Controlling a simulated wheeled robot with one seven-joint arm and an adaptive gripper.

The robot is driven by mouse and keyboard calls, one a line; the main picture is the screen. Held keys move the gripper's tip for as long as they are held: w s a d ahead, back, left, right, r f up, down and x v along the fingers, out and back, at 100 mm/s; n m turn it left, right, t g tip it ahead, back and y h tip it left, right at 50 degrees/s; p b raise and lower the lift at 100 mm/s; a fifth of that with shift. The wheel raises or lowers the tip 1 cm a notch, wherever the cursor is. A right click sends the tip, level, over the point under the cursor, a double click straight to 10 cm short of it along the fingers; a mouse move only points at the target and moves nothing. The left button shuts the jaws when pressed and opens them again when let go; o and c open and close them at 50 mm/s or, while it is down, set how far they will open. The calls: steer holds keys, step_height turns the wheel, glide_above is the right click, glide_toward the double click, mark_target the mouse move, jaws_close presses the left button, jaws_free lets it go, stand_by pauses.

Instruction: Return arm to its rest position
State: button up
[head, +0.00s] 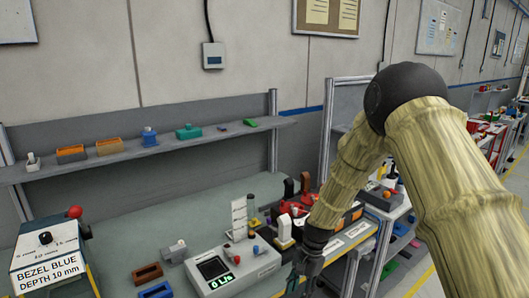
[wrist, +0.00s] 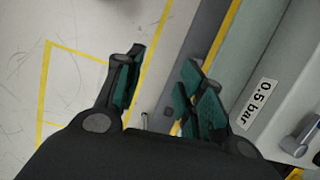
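My arm reaches in from the right of the head view and bends down toward the bench's right end. My gripper (head: 303,282) is at the bottom of the head view, partly cut off by the picture edge. In the wrist view my gripper (wrist: 165,58) shows two fingers with green pads, spread apart with nothing between them. It points down over the floor (wrist: 75,70) beside a bench edge. The gripper touches nothing that I can see.
A shelf (head: 170,145) with small parts runs behind. A "0.5 bar" label (wrist: 258,104) is close right of the gripper.

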steer(key=s+d+f+n+h+b, duration=0.1)
steer(key=s+d+f+n, duration=0.15)
steer(key=s+f, duration=0.6)
steer(key=s+d+f+n+h+b, duration=0.1)
steer(key=s+d+f, duration=0.3)
steer(key=s+f, duration=0.45)
steer(key=s+d+f+n, duration=0.1)
steer(key=s+f+n, duration=0.1)
steer(key=s, duration=0.6)
steer(key=s+d+f+n+t+b, duration=0.1)
steer(key=s+f, duration=0.3)
steer(key=s, duration=0.4)
steer(key=s+d+f+n+t+b, duration=0.1)
steer(key=s+d+f+n, duration=0.1)
steer(key=s, duration=0.7)
steer(key=shift+d+f+n, duration=0.35)
steer(key=shift+d+f, duration=0.1)
steer(key=shift+d, duration=0.2)
steer(key=shift+s, duration=0.15)
